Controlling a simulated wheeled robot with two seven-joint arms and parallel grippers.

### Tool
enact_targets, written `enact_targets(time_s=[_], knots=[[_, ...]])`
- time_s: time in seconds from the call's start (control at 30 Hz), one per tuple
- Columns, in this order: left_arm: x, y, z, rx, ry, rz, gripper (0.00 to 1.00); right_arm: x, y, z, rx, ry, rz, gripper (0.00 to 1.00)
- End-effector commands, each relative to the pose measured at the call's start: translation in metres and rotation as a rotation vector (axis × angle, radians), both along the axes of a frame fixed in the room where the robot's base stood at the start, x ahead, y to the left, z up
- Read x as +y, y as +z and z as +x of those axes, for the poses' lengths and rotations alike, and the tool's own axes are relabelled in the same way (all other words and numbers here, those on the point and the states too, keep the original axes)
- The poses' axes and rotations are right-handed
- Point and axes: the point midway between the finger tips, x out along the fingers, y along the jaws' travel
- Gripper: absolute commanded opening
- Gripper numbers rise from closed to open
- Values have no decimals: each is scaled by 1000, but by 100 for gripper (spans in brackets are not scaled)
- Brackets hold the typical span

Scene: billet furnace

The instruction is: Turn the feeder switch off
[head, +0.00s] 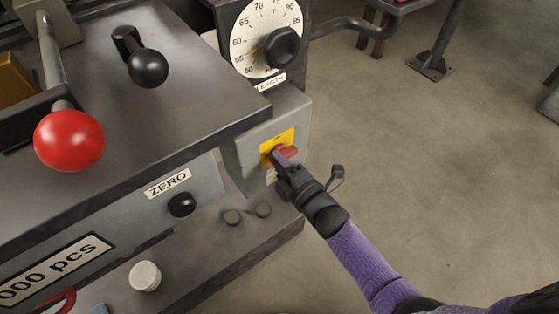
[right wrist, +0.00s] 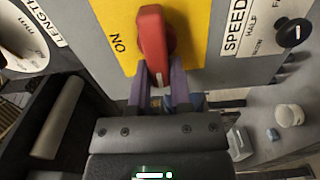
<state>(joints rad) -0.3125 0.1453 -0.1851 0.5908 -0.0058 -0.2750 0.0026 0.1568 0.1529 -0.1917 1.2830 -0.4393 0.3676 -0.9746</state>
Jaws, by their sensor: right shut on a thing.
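The feeder switch is a red handle (head: 288,151) on a yellow plate (head: 270,150), on the grey box at the machine's right corner. In the right wrist view the red handle (right wrist: 152,35) stands in front of the yellow plate (right wrist: 112,18), with the word ON to its left. No OFF label can be read. My right gripper (head: 281,157) is at the switch. In the wrist view its two purple fingers (right wrist: 161,76) are shut on the handle's lower end, one on each side. My left gripper is not in view.
A dial with a black knob (head: 281,46) sits above the switch. A red ball lever (head: 69,140) and a black ball lever (head: 147,67) stand at left. The ZERO knob (head: 182,204) is below the tabletop. Open floor (head: 440,160) lies to the right.

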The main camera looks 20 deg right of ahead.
Motion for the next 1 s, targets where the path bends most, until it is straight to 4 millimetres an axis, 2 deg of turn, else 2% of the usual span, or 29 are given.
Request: enact_targets(time_s=[0.2,0.63,0.67,0.8,0.83,1.0], knots=[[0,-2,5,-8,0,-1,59,0,-2,-1,-10,0,-36,0],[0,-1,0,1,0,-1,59,0,-2,-1,-12,0,-46,0],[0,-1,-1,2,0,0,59,0,-2,-1,-12,0,-46,27],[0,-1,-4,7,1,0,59,0,-2,-1,-13,0,-44,57],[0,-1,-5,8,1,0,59,0,-2,0,-13,0,-44,60],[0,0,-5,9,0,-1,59,0,-1,0,-13,0,-43,60]])
